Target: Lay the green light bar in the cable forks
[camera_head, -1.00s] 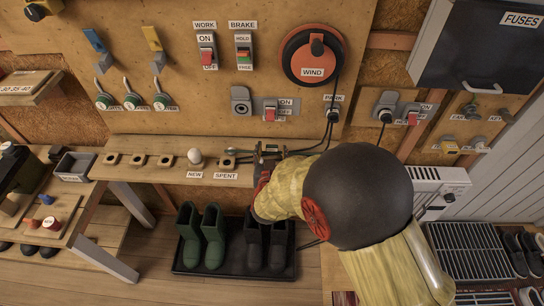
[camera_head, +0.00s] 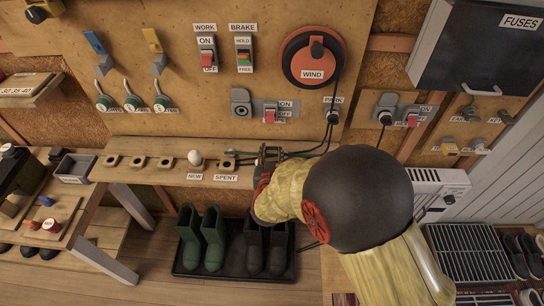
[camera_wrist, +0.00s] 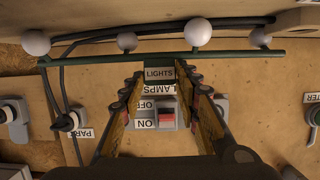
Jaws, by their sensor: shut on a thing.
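The green light bar (camera_wrist: 110,62) lies crosswise near the top of the wrist view. Round white bulbs (camera_wrist: 199,32) sit along it, and a dark green block marked LIGHTS (camera_wrist: 158,73) is at its middle. My gripper (camera_wrist: 157,82) has its fingers on either side of this block and is shut on it. In the head view my gripper (camera_head: 268,154) is over the shelf, right of the SPENT label, and largely hides the bar. I cannot make out the cable forks clearly in either view.
Dark cables (camera_wrist: 56,85) hang beside the bar's left end in the wrist view. The wall board holds a red LAMPS switch (camera_head: 270,115) and a PARK plug (camera_head: 332,116). A white bulb (camera_head: 195,157) stands on the wooden shelf (camera_head: 130,174). Boots (camera_head: 213,238) stand below.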

